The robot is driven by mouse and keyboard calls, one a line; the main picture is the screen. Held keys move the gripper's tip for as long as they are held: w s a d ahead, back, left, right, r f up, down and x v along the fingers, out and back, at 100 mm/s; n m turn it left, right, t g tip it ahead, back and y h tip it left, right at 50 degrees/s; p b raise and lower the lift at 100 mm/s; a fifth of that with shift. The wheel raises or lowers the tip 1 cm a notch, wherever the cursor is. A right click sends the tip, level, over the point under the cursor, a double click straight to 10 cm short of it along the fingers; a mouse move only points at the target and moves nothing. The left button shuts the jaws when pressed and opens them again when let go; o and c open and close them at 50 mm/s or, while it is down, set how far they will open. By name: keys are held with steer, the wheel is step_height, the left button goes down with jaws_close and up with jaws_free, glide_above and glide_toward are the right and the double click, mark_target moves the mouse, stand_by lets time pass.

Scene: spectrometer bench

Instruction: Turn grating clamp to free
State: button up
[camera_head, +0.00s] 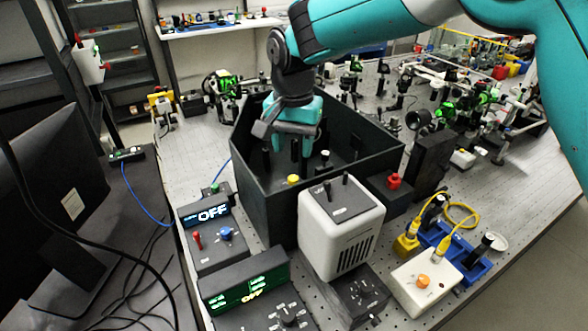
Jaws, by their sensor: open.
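My gripper (298,148) is teal and dark, reaching down from above into an open-topped dark box (268,205) on the bench. Its fingers are small and dark against the box interior, so their outline is hard to make out. Several dark posts or knobs stand inside the box near the fingers, one with a pale top (325,155). I cannot tell which of them is the grating clamp, or whether the fingers touch anything. A yellow knob (293,179) shows near the box's front wall.
A white instrument (345,240) stands against the box's front. A red knob (393,181) sits on a dark block at right. A white box (425,283) with yellow cables lies at right. Optics crowd the bench behind; a monitor is at left.

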mark_target(294, 177)
step_height(294, 177, down, 8)
steer(key=shift+r+p, duration=0.1)
steer(key=shift+p, duration=0.6)
jaws_close()
